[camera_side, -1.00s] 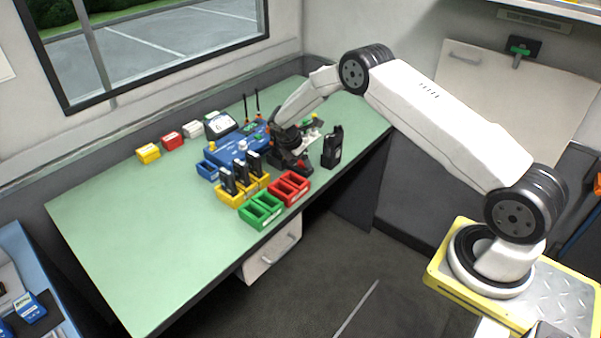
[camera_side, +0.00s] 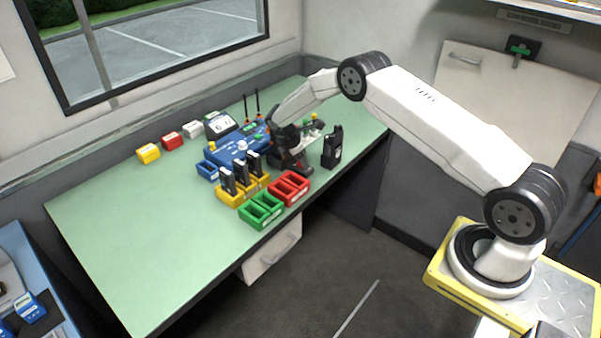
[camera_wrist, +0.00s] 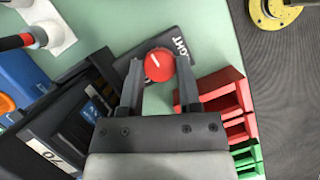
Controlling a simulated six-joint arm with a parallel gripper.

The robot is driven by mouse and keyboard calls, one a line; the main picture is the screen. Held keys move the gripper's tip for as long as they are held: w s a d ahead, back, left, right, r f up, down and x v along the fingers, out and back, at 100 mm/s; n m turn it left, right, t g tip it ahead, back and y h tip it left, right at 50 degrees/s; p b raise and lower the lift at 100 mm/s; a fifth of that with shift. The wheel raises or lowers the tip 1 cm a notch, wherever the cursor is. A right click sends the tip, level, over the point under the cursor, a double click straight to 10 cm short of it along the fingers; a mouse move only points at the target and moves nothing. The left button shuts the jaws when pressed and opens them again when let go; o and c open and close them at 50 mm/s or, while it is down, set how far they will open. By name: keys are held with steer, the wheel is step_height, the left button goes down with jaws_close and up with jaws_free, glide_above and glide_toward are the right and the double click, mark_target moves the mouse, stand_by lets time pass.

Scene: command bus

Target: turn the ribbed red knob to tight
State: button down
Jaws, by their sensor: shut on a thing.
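The red knob (camera_wrist: 158,65) shows in the wrist view as a round red cap with a white line across its top. The line points to the upper left. A dark plate beside it carries a label ending in "GHT" (camera_wrist: 180,46), partly covered. My gripper (camera_wrist: 159,68) has one finger on each side of the knob and is shut on it. In the side view my gripper (camera_side: 290,158) is down at the bench's far right part, beside the blue box (camera_side: 240,148). The knob is hard to make out there.
A black handheld radio (camera_side: 332,147) stands right of my gripper. Red (camera_side: 289,188) and green (camera_side: 262,211) trays and a yellow rack (camera_side: 232,197) with black radios stand in front. Two antennas rise behind. The left of the green bench (camera_side: 130,240) is clear.

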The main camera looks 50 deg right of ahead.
steer(key=shift+w+m+g, duration=0.1)
steer(key=shift+m+g, duration=0.4)
steer(key=shift+m, duration=0.8)
steer(key=shift+c, duration=1.5)
jaws_free()
steer(key=shift+r, duration=0.1)
steer(key=v, duration=0.7)
steer(key=shift+r, duration=0.3)
steer(key=shift+w, duration=0.1)
